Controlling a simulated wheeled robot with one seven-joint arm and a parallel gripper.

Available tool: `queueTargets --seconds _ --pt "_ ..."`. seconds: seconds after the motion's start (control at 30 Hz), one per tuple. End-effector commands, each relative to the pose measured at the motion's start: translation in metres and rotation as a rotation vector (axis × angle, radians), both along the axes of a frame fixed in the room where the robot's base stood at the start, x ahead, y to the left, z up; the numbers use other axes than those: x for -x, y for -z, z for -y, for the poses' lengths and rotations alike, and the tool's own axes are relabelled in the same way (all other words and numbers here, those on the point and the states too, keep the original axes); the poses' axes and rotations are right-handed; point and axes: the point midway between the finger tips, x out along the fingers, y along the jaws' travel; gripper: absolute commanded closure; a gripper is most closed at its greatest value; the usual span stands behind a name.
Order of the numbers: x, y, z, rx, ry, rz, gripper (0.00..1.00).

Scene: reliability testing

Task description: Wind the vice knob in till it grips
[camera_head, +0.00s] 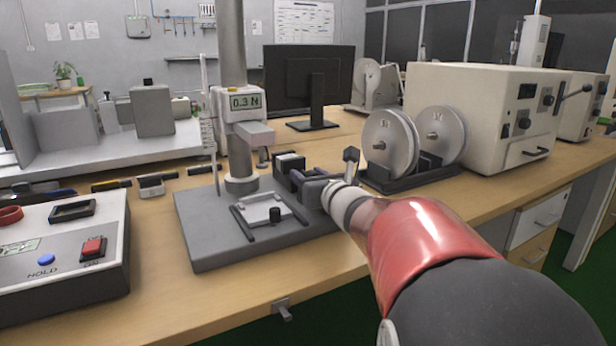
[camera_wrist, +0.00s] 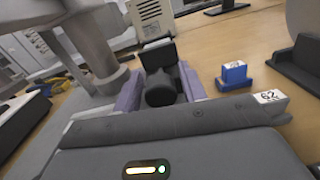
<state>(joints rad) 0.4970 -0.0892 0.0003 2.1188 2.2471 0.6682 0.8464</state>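In the head view, the small dark vice (camera_head: 289,163) with a pale top stands on the grey base plate (camera_head: 215,235) of a test stand. My gripper (camera_head: 308,189) is at its near right side, and the vice knob is hidden there. In the wrist view, the round black knob (camera_wrist: 160,89) is in front of the vice body (camera_wrist: 157,54). My gripper's two purple-grey fingers (camera_wrist: 160,92) are spread, one on each side of the knob. I cannot tell whether they touch it. I cannot make out the gap between the vice jaws.
The test stand's column carries a gauge (camera_head: 240,103) reading 0.3 N. Two large grey discs (camera_head: 388,142) on a black stand are to the right of my gripper. A blue block (camera_wrist: 234,75) shows in the wrist view. A control box (camera_head: 60,250) stands at the left front.

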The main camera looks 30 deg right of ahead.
Motion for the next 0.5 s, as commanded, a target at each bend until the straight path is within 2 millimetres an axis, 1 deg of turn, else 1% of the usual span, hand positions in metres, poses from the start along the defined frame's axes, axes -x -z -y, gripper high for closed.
queueTargets --seconds 0.03,0.2,0.27,0.37,0.5 --pt "0.0001 0.0 0.0 0.0 0.0 0.0 0.66" --pt "0.0002 0.0 0.0001 0.0 0.0 0.0 0.88" --pt "0.0003 0.0 0.0001 0.0 0.0 0.0 0.94" --pt "0.0002 -0.0001 -0.0002 -0.019 0.0 -0.001 0.94" --pt "0.0001 -0.0007 -0.0004 -0.139 -0.001 -0.005 0.94"
